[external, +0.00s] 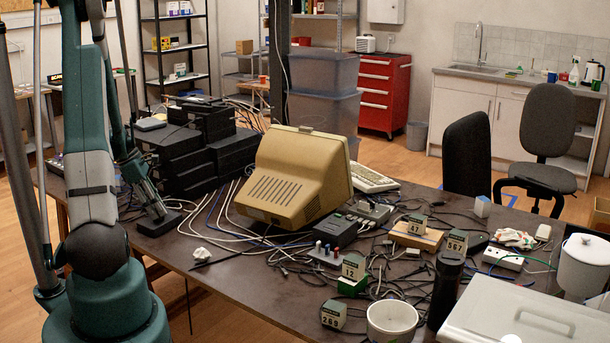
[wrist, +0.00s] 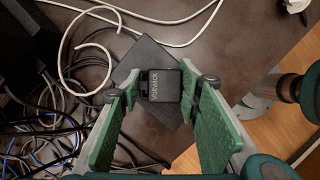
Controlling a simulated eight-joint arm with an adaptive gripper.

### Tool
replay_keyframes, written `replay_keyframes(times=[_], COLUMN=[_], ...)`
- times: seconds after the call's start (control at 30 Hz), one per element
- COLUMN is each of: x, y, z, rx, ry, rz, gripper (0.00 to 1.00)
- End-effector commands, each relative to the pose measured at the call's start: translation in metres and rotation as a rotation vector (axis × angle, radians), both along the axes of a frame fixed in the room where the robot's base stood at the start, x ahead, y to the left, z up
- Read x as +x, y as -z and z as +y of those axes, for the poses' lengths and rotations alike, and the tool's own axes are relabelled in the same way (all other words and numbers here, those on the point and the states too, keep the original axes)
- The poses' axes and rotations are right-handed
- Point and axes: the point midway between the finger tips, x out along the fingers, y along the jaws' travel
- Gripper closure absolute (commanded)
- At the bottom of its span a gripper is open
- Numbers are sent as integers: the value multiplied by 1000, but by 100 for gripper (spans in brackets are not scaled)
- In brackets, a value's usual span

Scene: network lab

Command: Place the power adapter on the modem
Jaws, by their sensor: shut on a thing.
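My gripper (wrist: 162,88) is shut on the power adapter (wrist: 165,88), a small black block with pale lettering, in the wrist view. A flat dark box (wrist: 148,56), which looks like the modem, lies directly beneath the adapter and sticks out around it. In the external view my gripper (external: 152,206) points down at the table's left part, over the same flat box (external: 160,225). There the adapter is hard to make out against the dark fingers. I cannot tell whether the adapter touches the box or hangs just above it.
Stacked black devices (external: 190,160) stand close behind my gripper. A beige monitor (external: 285,180) stands to the right, with loose cables (external: 230,205) between. A crumpled paper (external: 202,254) lies near the front edge. Bare tabletop (external: 180,250) shows in front of the box.

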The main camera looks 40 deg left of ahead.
Motion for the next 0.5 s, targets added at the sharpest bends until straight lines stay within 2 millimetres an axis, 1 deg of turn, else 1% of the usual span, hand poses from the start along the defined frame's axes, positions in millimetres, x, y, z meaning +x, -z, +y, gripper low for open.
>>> replay_keyframes(times=[0.3, 0.33, 0.4, 0.43, 0.5], x=[0, 0, 0, 0, 0], y=[4, 3, 3, 3, 3], z=[0, 0, 0, 0, 0], rx=[0, 0, 0, 0, 0], ry=[0, 0, 0, 0, 0], rz=[0, 0, 0, 0, 0], gripper=[81, 64, 54, 52, 52])
